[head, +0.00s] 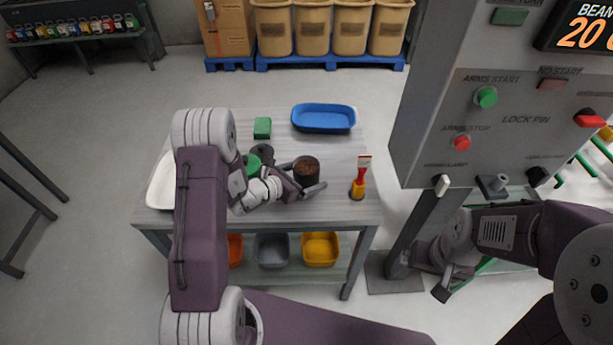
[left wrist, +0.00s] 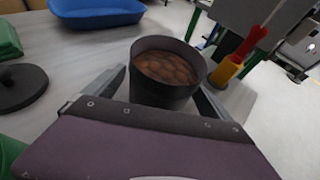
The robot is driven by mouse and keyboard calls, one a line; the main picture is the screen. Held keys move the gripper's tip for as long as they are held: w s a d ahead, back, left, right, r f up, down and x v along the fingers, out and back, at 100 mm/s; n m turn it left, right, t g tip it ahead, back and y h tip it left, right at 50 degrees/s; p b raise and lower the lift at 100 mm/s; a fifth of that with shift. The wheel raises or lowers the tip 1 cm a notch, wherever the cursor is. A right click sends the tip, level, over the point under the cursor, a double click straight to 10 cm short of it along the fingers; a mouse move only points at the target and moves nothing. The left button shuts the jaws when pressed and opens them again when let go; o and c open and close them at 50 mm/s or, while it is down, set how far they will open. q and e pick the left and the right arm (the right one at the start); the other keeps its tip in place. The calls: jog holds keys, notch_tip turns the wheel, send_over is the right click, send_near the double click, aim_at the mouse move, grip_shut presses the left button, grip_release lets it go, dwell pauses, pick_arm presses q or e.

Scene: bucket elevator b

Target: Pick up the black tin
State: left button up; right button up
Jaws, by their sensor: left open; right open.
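The black tin (head: 306,168) stands upright and open-topped on the grey table, with brown beans in it. In the left wrist view the tin (left wrist: 166,72) is just ahead of my left gripper (left wrist: 155,100), between its spread fingers. My left gripper (head: 307,180) is open and low over the table, with a finger on each side of the tin; whether either finger touches it I cannot tell. The tin's lower part is partly hidden by the gripper. My right gripper (head: 443,284) is open and empty, away from the table below the control panel.
A screwdriver-like tool with red and yellow parts (head: 360,178) stands right of the tin. A blue tray (head: 323,118) and a green block (head: 262,128) lie behind it. A black lid (left wrist: 20,88) lies to the left. The control panel (head: 500,120) rises at right.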

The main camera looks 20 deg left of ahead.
pick_arm(q)
jog(key=shift+s, duration=0.1)
jog(key=c, duration=1.7)
jog(key=shift+o, duration=0.2)
notch_tip(320, 180, up, 10)
jog(key=shift+p, duration=0.45)
